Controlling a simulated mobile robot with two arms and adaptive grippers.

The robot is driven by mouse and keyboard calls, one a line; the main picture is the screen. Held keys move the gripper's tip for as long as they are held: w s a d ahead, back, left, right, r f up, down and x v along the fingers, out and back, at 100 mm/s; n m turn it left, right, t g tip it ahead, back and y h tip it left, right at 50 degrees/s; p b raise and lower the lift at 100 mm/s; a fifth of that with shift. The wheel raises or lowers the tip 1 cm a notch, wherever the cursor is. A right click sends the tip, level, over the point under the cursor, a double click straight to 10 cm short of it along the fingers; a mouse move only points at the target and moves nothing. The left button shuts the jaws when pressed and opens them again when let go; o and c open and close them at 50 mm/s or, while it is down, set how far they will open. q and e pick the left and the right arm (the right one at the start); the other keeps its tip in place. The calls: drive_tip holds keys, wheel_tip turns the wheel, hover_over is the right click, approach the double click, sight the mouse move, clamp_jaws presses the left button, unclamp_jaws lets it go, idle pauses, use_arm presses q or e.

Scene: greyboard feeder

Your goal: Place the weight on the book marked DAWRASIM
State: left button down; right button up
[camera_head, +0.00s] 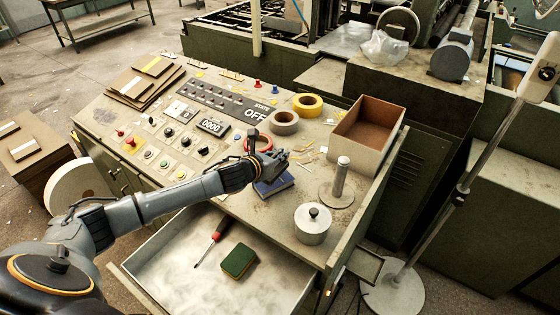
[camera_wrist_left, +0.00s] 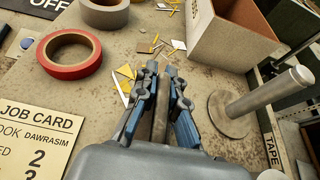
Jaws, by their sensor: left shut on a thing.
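The silver round weight (camera_head: 313,226) with a dark knob stands upright on the console top; its edge shows at the bottom of the left wrist view (camera_wrist_left: 272,175). The weight is apart from the gripper. My right gripper is out of view.
A metal post on a round base (camera_head: 337,195) stands beside the weight. An open cardboard box (camera_head: 368,135), a red tape roll (camera_wrist_left: 70,54) and other rolls lie beyond. A job card (camera_wrist_left: 35,140) reads DAWRASIM. The open drawer (camera_head: 170,262) holds a screwdriver and a green sponge.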

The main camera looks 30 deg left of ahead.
use_arm(q)
wheel_tip(320, 180, down, 2)
drive_tip(key=shift+p, duration=0.3)
drive_tip(key=shift+f, duration=0.15)
drive_tip(key=shift+f, duration=0.15)
drive_tip(key=c, duration=1.4)
unclamp_jaws()
drive_tip(key=shift+s+f, duration=0.15)
drive_tip(key=shift+c, duration=0.2)
drive_tip(key=shift+d, duration=0.1)
